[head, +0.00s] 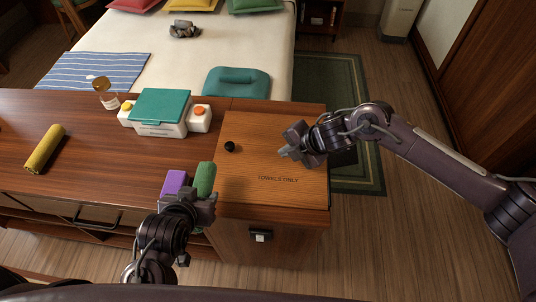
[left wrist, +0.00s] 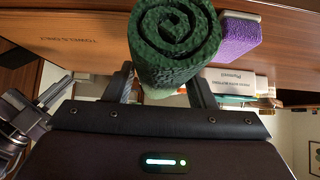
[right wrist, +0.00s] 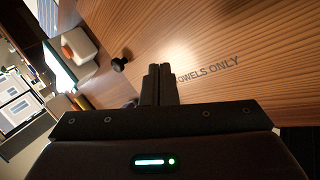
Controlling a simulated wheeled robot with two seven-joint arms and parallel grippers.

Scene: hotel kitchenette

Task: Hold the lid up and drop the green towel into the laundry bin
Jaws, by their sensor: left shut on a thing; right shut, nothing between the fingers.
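The green rolled towel (head: 205,176) is held upright in my left gripper (head: 202,200), to the left of the lid's near-left side. The towel's spiral end fills the top of the left wrist view (left wrist: 175,45). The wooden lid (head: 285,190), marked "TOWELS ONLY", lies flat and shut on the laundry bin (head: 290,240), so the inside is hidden. Its black knob (head: 230,147) is near the left edge; it also shows in the right wrist view (right wrist: 118,64). My right gripper (head: 287,152) is shut and empty over the lid, right of the knob and apart from it.
A purple block-like item (head: 174,183) stands beside the towel. A yellow roll (head: 44,148) lies at the counter's left. A teal-topped white box (head: 160,112), small white containers and a jar (head: 105,93) stand behind. A bed (head: 215,55) lies beyond.

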